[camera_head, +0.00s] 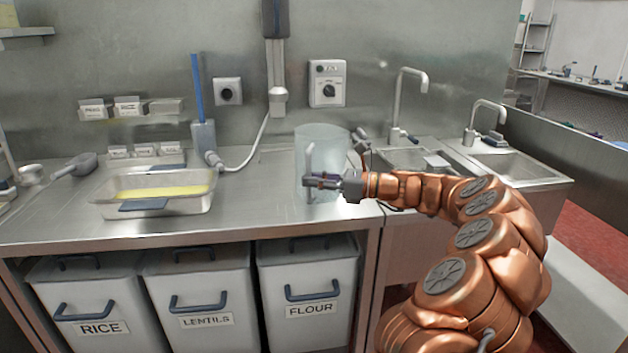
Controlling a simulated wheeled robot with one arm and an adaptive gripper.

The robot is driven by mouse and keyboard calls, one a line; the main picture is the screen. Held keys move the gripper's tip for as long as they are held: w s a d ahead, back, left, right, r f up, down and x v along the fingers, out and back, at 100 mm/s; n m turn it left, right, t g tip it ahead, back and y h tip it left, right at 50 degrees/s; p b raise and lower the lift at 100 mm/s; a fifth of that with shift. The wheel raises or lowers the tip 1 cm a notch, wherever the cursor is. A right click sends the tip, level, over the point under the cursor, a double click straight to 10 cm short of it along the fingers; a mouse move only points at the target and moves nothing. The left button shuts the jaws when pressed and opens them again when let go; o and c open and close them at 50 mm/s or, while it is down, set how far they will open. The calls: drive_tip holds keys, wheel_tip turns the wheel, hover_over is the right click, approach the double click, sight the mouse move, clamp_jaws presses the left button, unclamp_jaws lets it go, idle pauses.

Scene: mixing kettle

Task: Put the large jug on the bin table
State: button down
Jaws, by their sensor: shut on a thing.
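The large jug (326,146) is a clear, pale-blue cylinder with a light vertical handle on its near side. It is upright at the right end of the steel bin table (250,219), above the flour bin. My gripper (318,181) reaches in from the right and is shut on the jug's handle. The jug's base is partly hidden behind my gripper, and I cannot tell whether it touches the table top or hangs just above it.
A steel tray (112,196) with yellow contents is on the table's left. Bins marked rice (95,329), lentils (207,323) and flour (311,312) stand below. A blue-handled tool (197,90) stands near the wall. Sinks with taps (410,100) are at right. The table's middle is clear.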

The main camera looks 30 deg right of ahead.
drive_tip(key=c, duration=1.2)
unclamp_jaws()
drive_tip(key=v, duration=1.2)
drive_tip(key=shift+r, duration=0.15)
